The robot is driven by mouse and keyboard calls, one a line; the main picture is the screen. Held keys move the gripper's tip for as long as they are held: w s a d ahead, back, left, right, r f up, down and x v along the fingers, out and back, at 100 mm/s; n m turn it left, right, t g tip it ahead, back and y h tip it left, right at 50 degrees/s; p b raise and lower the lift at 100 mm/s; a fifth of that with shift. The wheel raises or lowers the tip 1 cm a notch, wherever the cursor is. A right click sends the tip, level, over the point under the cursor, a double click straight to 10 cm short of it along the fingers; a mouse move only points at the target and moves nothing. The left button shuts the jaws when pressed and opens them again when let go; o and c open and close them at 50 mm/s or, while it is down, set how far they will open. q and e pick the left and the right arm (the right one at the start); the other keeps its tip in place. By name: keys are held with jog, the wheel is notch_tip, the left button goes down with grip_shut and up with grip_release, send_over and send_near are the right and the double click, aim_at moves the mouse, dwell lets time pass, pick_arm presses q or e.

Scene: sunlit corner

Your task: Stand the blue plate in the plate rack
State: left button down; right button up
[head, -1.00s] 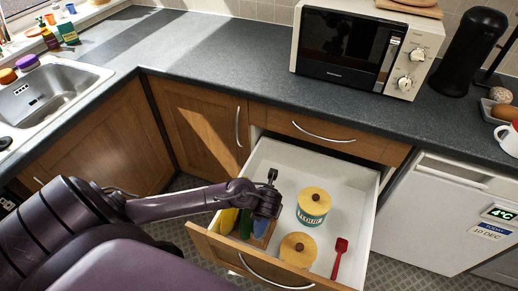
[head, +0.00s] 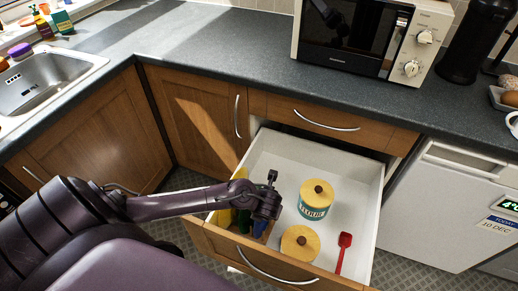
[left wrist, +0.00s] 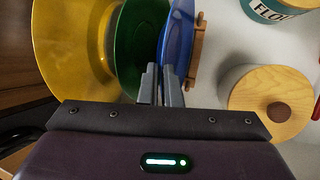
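The blue plate (head: 268,207) is at my left gripper (head: 264,212), over the left part of the open drawer. In the left wrist view the blue plate (left wrist: 179,45) is seen nearly edge-on. My left gripper (left wrist: 160,85) has its fingers close together on the plate's near rim. A wooden piece that looks like the plate rack (left wrist: 197,52) shows just right of the plate; most of it is hidden. A green plate (left wrist: 135,45) and a yellow plate (left wrist: 70,50) stand to the left of the blue one. My right gripper is not in view.
The drawer (head: 375,195) also holds a flour tin (head: 314,208), a second wooden-lidded container (head: 300,243) and a red scoop (head: 344,252). The microwave (head: 345,45) stands on the counter (head: 225,50) above. The drawer's back middle is clear.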

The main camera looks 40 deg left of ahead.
pick_arm(q)
jog(key=c, duration=1.5)
grip_release()
jog(key=shift+c, duration=0.2)
jog(key=p+v, duration=0.2)
jog(key=v, duration=0.5)
jog(key=shift+r+p, duration=0.35)
jog(key=shift+r, duration=0.05)
jog(key=shift+s+d, duration=0.1)
jog(key=shift+s, duration=0.05)
